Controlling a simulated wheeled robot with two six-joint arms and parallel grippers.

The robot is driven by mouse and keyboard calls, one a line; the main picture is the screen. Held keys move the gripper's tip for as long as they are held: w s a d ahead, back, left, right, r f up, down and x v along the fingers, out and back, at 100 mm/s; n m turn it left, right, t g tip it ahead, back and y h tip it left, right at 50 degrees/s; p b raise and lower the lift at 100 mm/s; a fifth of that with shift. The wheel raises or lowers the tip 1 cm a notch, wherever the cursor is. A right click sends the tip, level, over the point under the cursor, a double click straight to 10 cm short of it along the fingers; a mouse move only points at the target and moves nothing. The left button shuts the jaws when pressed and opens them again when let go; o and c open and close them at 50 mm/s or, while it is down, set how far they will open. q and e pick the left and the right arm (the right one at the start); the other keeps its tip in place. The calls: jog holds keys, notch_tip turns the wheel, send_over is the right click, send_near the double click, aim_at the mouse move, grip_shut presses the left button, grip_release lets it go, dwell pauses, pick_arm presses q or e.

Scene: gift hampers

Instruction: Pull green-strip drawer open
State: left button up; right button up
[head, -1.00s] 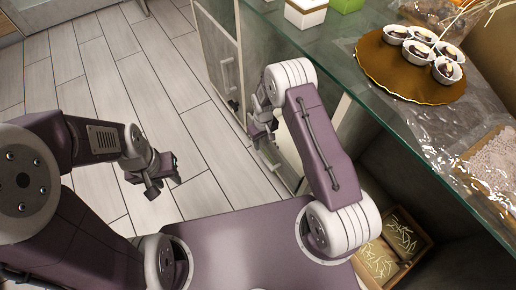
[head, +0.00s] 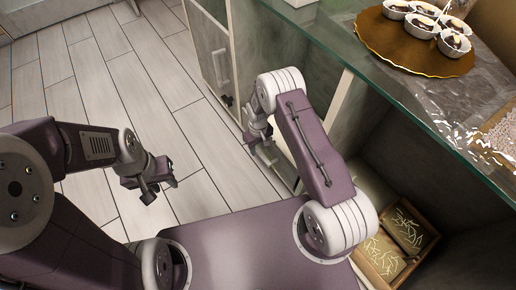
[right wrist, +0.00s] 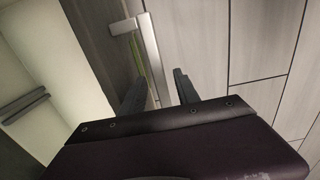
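In the right wrist view a grey drawer front (right wrist: 95,40) carries a silver bar handle (right wrist: 148,45). A thin green strip (right wrist: 136,48) runs beside the handle. My right gripper (right wrist: 158,88) is open, with one finger on each side of the handle's line. The handle shows beyond the fingertips; I cannot tell whether they touch it. In the head view my right gripper (head: 260,148) is beside the cabinet front, and my arm hides much of that front. My left gripper (head: 158,186) hangs over the floor, away from the cabinet, its fingers apart and empty.
A glass-topped counter (head: 350,55) holds a golden tray (head: 400,50) of small cakes. Below it, an open shelf holds a wooden box (head: 425,240) with shredded filling. Another cabinet handle (head: 221,67) is further along. The plank floor (head: 130,90) at left is clear.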

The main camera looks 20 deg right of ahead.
grip_shut()
dwell(1.3)
